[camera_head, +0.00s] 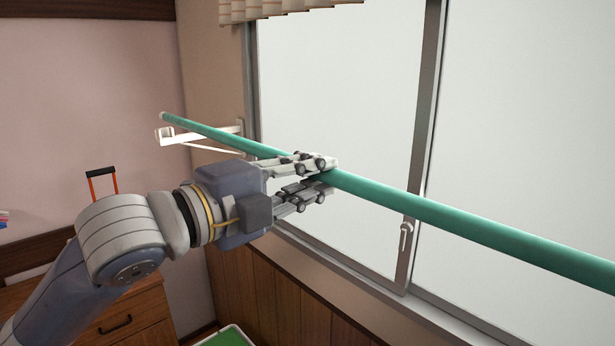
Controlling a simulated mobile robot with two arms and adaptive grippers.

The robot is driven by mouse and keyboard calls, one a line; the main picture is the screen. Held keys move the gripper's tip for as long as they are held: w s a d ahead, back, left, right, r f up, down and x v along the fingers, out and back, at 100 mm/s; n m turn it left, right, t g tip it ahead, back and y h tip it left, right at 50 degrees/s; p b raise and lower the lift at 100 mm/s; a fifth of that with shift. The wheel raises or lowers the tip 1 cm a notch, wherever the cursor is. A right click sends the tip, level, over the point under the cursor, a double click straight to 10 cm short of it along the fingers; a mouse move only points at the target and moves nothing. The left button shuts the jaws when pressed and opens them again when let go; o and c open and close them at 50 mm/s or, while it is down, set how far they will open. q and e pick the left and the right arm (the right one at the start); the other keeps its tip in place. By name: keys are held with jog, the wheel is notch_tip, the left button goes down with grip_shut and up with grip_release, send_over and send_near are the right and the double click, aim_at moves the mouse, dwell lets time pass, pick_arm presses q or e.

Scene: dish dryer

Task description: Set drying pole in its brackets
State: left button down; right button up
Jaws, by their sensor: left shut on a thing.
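The drying pole (470,224) is a long green rod in front of the window. It runs from a far end at the upper left to beyond the picture's right edge. My left gripper (325,175) is shut on the pole, its fingers above and below it. A white bracket (200,135) sticks out from the wall beside the window at the left. The pole's far end passes over or just above this bracket; I cannot tell whether they touch. No second bracket is in view. My right gripper is not in view.
The sliding window (340,75) with a grey frame and a latch (405,238) stands behind the pole. A green-topped item (228,337) is on the floor.

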pick_arm(q)
notch_tip(320, 180, down, 4)
jog(key=b, duration=0.3)
jog(key=shift+f, duration=0.1)
dwell(0.5)
jog(key=shift+f+b, duration=0.3)
jog(key=shift+f, duration=0.2)
dwell(0.3)
jog(key=c, duration=1.4)
grip_release()
jog(key=shift+c, duration=0.2)
jog(key=shift+o, duration=0.4)
